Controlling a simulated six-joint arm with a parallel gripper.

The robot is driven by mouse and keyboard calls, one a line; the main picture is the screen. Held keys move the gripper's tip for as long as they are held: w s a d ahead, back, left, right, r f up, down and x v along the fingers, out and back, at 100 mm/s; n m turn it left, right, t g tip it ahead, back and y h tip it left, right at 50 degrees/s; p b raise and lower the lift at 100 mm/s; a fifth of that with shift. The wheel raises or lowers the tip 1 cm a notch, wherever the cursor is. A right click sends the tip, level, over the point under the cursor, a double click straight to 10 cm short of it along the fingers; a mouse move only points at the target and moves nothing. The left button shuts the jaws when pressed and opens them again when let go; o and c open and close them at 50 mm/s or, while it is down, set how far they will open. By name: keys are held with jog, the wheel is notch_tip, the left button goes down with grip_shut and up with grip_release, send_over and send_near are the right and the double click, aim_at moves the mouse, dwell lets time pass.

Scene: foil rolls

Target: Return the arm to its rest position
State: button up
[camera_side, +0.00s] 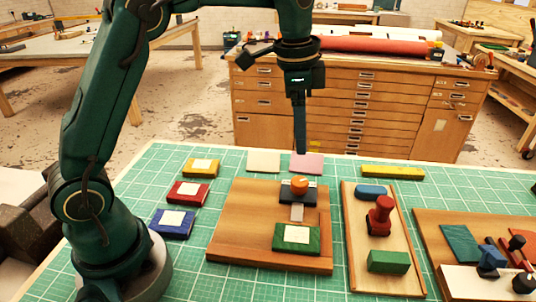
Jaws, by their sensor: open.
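My gripper (300,148) hangs pointing down from my dark green arm, above the far part of the wooden board (236,229). Its fingers line up in this view, so the gap between them is hidden; nothing shows held in them. The fingertips overlap the pink square (307,167) in the picture; I cannot tell how high above the mat they are.
Yellow (188,173), red (178,201) and blue (160,231) labelled boxes lie left of the board. A tray (350,226) holds a red stamp-like piece (380,222). A crowded board (433,243) is at right. The green mat (340,170) is bare between them.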

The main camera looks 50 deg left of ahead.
jog(key=s+r+n+t, duration=0.3)
jog(key=s+r, duration=0.3)
jog(key=s, duration=0.6)
jog(key=s+f+n+t, duration=0.1)
jog(key=s+f+n, duration=0.4)
jog(key=s+f, duration=0.1)
jog(key=shift+s+d+f+n, duration=0.2)
jog(key=shift+s+d+n, duration=0.1)
jog(key=shift+s, duration=0.1)
